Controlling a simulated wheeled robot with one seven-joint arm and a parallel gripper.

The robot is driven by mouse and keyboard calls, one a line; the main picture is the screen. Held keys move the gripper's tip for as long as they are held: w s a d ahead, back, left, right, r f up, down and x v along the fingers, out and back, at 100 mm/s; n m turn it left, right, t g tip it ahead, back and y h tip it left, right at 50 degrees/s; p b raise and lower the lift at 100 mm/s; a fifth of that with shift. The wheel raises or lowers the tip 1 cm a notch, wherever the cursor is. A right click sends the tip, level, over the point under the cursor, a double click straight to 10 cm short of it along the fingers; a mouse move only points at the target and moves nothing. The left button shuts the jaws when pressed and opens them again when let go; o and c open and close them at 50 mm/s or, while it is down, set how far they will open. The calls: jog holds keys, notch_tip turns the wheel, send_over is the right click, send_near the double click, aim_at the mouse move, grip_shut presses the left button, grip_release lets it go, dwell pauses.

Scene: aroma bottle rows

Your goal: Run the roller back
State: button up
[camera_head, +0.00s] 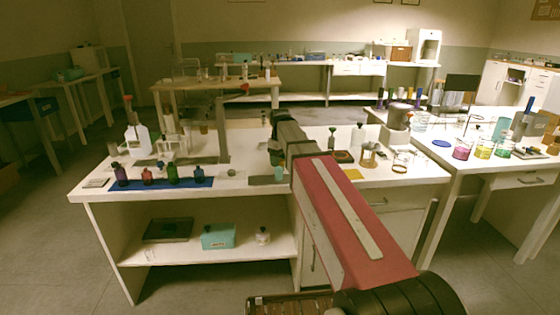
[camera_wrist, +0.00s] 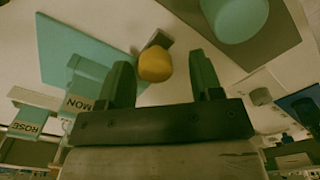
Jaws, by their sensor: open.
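In the wrist view my gripper (camera_wrist: 164,70) is open, with its two dark green fingers apart. A rounded orange-yellow piece (camera_wrist: 155,64) shows between and just beyond the fingertips, with a dark grey block (camera_wrist: 159,41) against it. I cannot tell whether this is the roller, and nothing else is clearly a roller. No contact with the fingers is clear. In the head view my gripper (camera_head: 277,152) is small and partly hidden by the arm, over the middle of the bench. Small bottles (camera_head: 172,174) stand in a row on a blue mat (camera_head: 210,183) at the left.
The wrist view shows a teal panel (camera_wrist: 70,48), a teal cylinder (camera_wrist: 236,18) on a grey pad (camera_wrist: 285,35), and tags reading ROSE (camera_wrist: 28,127) and MON (camera_wrist: 80,104).

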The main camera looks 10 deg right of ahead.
notch_tip(320, 180, up, 11)
jog(key=shift+f, duration=0.2)
dwell(0.3)
